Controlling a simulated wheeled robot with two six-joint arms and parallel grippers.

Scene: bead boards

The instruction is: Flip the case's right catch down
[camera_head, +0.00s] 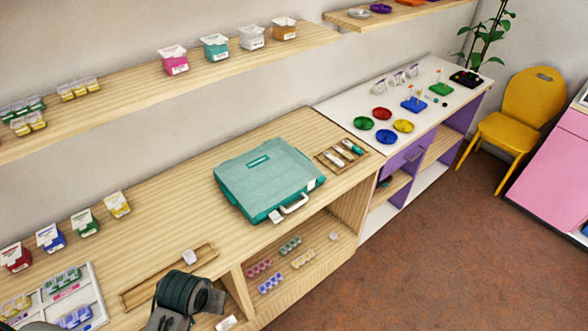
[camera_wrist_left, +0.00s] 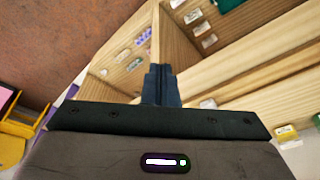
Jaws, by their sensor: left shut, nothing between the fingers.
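The right catch (camera_head: 311,185) is a small pale tab to the right of the handle. The left catch (camera_head: 275,216) sits to the handle's left. Both are too small to tell up from down. My left arm shows at the bottom of the head view, left of and nearer than the case; its fingertips are not clear there. In the left wrist view my left gripper (camera_wrist_left: 161,85) is shut and empty, apart from the case. My right gripper is not in view.
A wooden tray with markers (camera_head: 341,155) lies close to the case's right. A long narrow wooden tray (camera_head: 168,275) lies to its left. Open shelves with bead packs (camera_head: 270,283) are below the worktop's front edge.

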